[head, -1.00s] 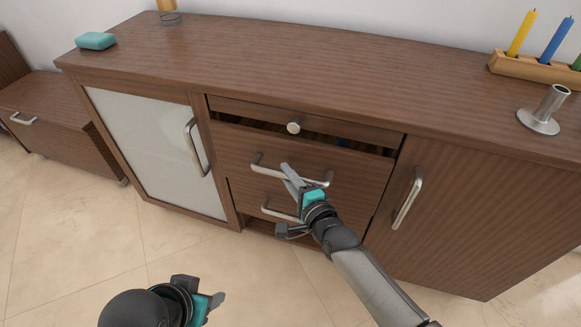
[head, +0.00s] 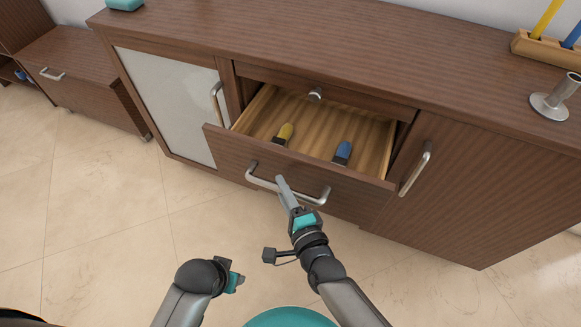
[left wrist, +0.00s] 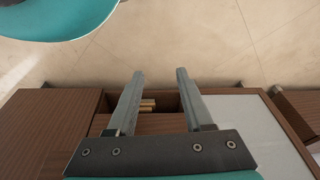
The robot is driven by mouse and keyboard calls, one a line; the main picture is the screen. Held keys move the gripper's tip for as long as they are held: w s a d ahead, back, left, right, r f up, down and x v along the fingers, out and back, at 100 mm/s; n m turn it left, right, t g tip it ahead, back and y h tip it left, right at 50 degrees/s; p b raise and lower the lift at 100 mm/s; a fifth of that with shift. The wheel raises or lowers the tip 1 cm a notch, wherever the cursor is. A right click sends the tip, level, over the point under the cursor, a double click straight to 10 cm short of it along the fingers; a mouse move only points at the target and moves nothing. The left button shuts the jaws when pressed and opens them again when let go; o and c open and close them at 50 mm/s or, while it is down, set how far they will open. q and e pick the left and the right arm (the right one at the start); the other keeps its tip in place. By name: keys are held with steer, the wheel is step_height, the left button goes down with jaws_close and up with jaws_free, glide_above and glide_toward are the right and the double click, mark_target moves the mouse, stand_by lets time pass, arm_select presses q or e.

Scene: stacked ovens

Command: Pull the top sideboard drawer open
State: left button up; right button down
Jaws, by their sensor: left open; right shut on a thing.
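The top sideboard drawer (head: 230,143) is pulled well out in the head view, with its light wooden inside showing. My right gripper (head: 283,186) is shut on the drawer's metal bar handle (head: 262,184), near its middle. A yellow-and-black item (head: 285,132) and a blue-and-black item (head: 343,152) lie inside the drawer. My left gripper (head: 236,275) is low in front of the sideboard, apart from it. In the left wrist view its two fingers (left wrist: 158,85) are open with nothing between them.
The sideboard top (head: 300,45) carries a candle holder (head: 545,48), a metal stand (head: 555,100) and a teal item (head: 125,4). A glass door (head: 165,95) is left of the drawer and a wooden door (head: 490,180) right. The tiled floor (head: 100,220) in front is clear.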

arm_select(q)
steer(key=shift+s+a+f+g+p, duration=0.15)
steer(key=shift+s+f+p, duration=0.25)
steer(key=shift+f, duration=0.3)
steer(key=shift+s+a+f+g+p, duration=0.1)
steer(key=shift+s+f+g+p, duration=0.05)
steer(key=shift+s+f, duration=0.45)
arm_select(e)
steer(key=s+a, duration=0.2)
steer(key=s, duration=0.4)
steer(key=shift+s, duration=0.3)
arm_select(q)
steer(key=shift+w+f, duration=0.1)
arm_select(e)
steer(key=shift+a, duration=0.1)
steer(key=c, duration=0.8)
jaws_free()
steer(key=shift+o, duration=0.2)
